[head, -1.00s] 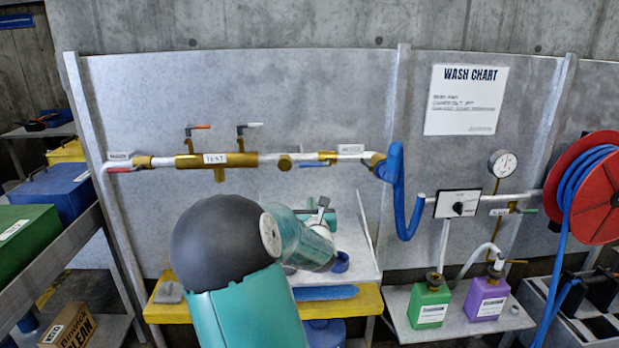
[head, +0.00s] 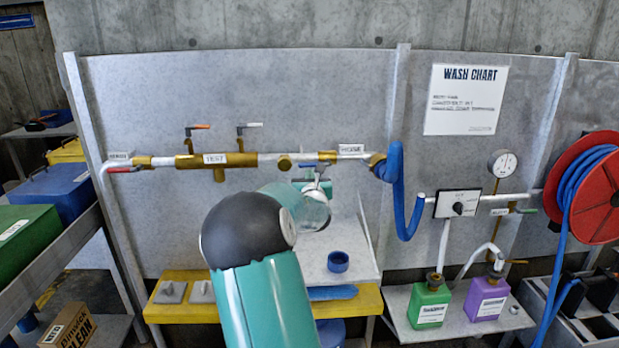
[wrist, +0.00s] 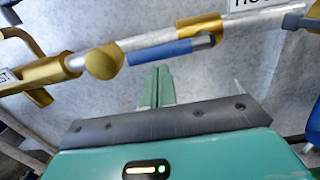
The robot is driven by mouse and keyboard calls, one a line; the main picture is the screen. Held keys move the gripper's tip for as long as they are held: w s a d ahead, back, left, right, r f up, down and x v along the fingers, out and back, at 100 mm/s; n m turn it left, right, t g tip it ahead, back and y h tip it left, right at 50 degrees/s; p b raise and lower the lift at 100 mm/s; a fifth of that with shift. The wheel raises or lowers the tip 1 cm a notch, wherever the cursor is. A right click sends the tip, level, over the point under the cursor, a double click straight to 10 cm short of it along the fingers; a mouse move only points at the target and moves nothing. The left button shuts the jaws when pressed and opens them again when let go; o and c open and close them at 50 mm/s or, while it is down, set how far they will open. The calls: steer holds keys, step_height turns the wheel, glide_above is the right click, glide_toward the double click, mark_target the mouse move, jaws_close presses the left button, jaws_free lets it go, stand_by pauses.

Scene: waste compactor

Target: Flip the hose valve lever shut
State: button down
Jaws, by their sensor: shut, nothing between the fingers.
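The hose valve (head: 327,156) is a brass body on the pipe, left of a white label that appears to read HOSE (head: 351,148). Its blue lever (wrist: 172,50) lies roughly along the pipe in the wrist view, and the brass body (wrist: 199,30) is just above it. In the head view my arm partly covers the lever. My gripper (wrist: 158,78) is shut and empty, its green fingers pointing at the pipe just below the lever's left part. A small gap seems to show between fingertips and lever; I cannot tell the depth.
A round brass fitting (wrist: 104,62) sits left of the lever. A blue hose (head: 394,180) hangs right.

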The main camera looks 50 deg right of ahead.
steer(key=shift+w, duration=0.1)
steer(key=shift+a+r+m, duration=0.1)
steer(key=shift+r+m, duration=0.05)
steer(key=shift+m, duration=0.55)
